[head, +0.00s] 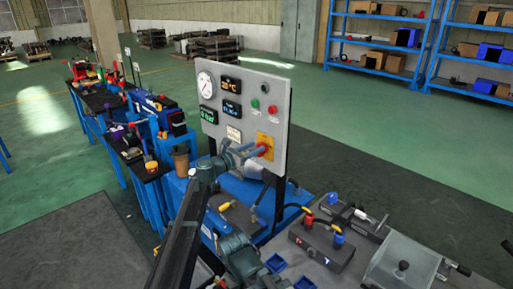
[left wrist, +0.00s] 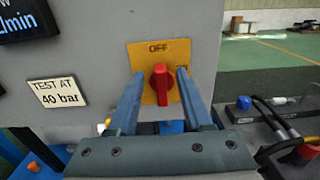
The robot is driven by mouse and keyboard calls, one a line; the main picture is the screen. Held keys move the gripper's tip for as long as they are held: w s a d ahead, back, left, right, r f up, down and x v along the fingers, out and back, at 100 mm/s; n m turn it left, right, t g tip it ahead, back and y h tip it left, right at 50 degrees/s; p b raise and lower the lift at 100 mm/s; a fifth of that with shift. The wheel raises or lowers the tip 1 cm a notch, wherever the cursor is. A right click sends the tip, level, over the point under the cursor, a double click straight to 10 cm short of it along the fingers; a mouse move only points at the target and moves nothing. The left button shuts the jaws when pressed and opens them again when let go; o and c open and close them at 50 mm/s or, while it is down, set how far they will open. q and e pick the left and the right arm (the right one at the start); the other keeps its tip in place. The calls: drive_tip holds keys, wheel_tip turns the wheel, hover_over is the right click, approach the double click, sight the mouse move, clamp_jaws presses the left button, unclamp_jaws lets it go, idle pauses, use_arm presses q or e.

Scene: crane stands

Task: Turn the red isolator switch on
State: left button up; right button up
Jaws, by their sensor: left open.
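The red isolator switch (head: 264,150) sits on a yellow plate (head: 267,139) low on the right of the grey panel (head: 240,90). In the left wrist view the switch (left wrist: 161,88) stands upright, with its handle vertical, under the word OFF on the yellow plate (left wrist: 151,54). My left gripper (head: 253,149) is open in front of the panel. Its fingers (left wrist: 159,76) reach forward, one to the left and one to the right of the switch, with a gap on both sides. Whether the fingertips touch the plate cannot be told. My right gripper is not in view.
The panel carries a gauge (head: 206,85), digital displays (head: 232,85), and red (head: 272,109) and green (head: 255,104) buttons above the switch. A sign (left wrist: 57,92) reads TEST AT 40 bar. Hoses and fittings (head: 325,235) crowd the bench at right.

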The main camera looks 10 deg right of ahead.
use_arm(q)
drive_tip(key=shift+x, duration=0.75)
clamp_jaws()
